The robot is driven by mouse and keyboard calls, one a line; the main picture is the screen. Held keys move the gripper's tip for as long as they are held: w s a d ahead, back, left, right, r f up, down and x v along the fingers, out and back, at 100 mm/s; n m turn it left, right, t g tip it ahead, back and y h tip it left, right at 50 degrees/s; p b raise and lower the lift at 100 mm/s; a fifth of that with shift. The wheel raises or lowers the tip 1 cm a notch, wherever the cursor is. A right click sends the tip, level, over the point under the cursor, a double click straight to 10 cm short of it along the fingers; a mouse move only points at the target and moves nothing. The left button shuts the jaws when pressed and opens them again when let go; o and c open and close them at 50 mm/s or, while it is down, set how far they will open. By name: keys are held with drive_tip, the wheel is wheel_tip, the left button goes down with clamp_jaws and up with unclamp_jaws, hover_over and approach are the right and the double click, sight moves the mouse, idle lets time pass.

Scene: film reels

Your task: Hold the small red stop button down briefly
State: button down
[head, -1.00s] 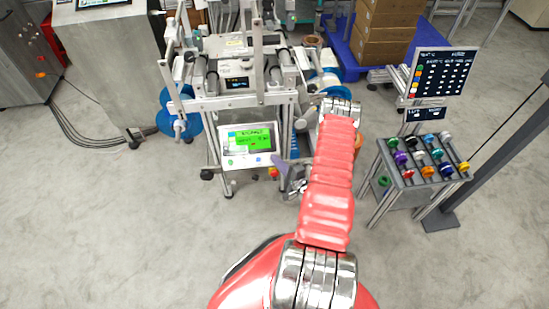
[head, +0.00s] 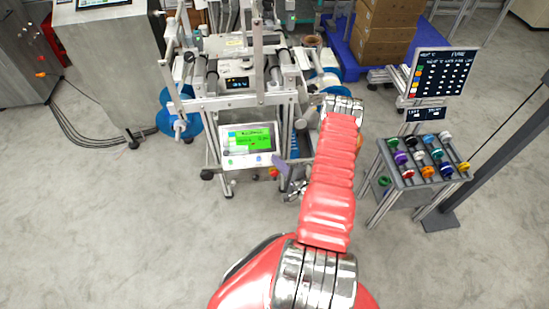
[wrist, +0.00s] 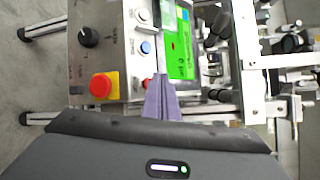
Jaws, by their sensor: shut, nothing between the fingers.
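My gripper (wrist: 160,80) is shut and empty, its purple fingers together, with the tips at the control panel beside the green screen (wrist: 180,42). In the head view my gripper (head: 279,161) is at the lower right corner of the panel (head: 249,142). A white button (wrist: 142,15) and a blue button (wrist: 146,47) stand in a row that runs toward my fingertips. I cannot tell whether the tips touch the panel.
A large red mushroom button on a yellow base (wrist: 101,85) sits close left of my fingers in the wrist view. A black knob (wrist: 89,37) is above it. A rack of coloured reels (head: 425,160) stands to the right. The floor in front is clear.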

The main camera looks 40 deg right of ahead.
drive_tip(key=shift+s+a+r, duration=0.1)
drive_tip(key=shift+s+r, duration=0.1)
idle(0.3)
drive_tip(key=s+a+r, duration=0.2)
drive_tip(key=r, duration=0.1)
drive_tip(key=shift+s+r, duration=0.2)
drive_tip(key=shift+s, duration=0.15)
idle(0.8)
